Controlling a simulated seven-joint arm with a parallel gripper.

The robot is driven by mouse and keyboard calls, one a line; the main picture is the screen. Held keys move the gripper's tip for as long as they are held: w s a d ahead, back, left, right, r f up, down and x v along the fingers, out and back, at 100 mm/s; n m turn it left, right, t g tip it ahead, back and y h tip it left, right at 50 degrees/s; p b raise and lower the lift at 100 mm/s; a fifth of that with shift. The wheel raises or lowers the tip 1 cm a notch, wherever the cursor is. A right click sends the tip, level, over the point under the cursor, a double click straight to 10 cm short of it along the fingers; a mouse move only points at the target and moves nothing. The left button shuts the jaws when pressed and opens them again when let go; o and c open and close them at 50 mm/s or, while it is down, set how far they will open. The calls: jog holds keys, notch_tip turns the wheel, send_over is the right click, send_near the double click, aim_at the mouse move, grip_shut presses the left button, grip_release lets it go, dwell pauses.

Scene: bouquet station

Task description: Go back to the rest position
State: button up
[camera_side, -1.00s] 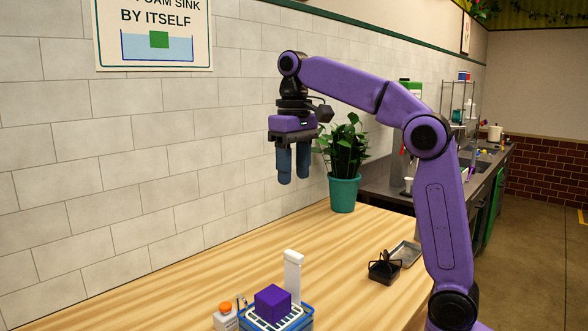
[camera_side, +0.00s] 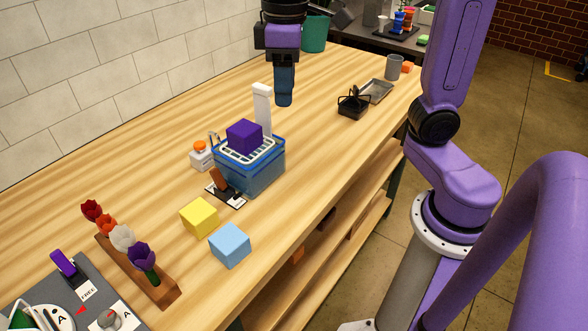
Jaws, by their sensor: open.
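My gripper (camera_side: 284,88) hangs pointing down in the air at the top middle of the side view. Its blue fingers overlap from this angle, so the gap between them does not show. It is open, with nothing visible in it. It appears above and behind the blue basin (camera_side: 262,180), clear of it. A purple block (camera_side: 244,137) sits on the white grid on top of the basin, apart from my gripper. A white upright piece (camera_side: 263,108) stands at the basin's back. The upper part of my arm is cut off by the frame.
A yellow block (camera_side: 199,218) and a light blue block (camera_side: 230,246) lie in front of the basin. A wooden rack (camera_side: 160,283) holds several flowers. A white bottle (camera_side: 201,157) stands left of the basin. A black holder (camera_side: 353,104) and a teal pot (camera_side: 314,34) stand farther back.

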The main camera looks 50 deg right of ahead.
jog(key=s+d+f+n, duration=0.2)
jog(key=s+f+n, duration=0.1)
jog(key=s+f, duration=0.3)
jog(key=s+d+f+n, duration=0.2)
jog(key=s+f, duration=0.4)
jog(key=s, duration=0.4)
jog(key=shift+s+f+n, duration=0.15)
jog(key=shift+s+n, duration=0.15)
jog(key=shift+n, duration=0.2)
